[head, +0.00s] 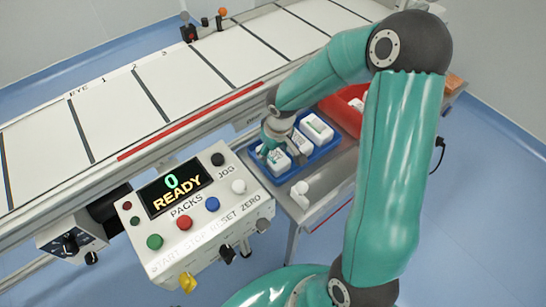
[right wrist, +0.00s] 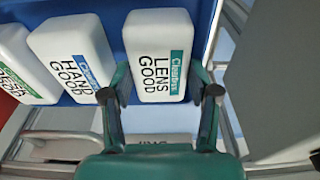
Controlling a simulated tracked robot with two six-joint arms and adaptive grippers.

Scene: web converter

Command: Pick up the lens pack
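The lens pack is a white rounded box marked "LENS GOOD" with a teal label; in the right wrist view the lens pack (right wrist: 150,45) lies at the end of a row in the blue tray (right wrist: 212,12). In the head view the lens pack (head: 279,162) shows partly, under my right gripper (head: 270,149). In the right wrist view my right gripper (right wrist: 160,95) is open, its two fingers on either side of the pack's near end with gaps visible. Whether either finger touches it I cannot tell. My left gripper is not in view.
A "HAND GOOD" pack (right wrist: 72,55) lies left of the lens pack, with another pack (right wrist: 22,65) beyond it. A red bin (head: 340,112) stands behind the blue tray. A control box reading "READY" (head: 190,215) and a conveyor (head: 150,100) are to the left. A small white object (head: 300,192) stands on the metal table.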

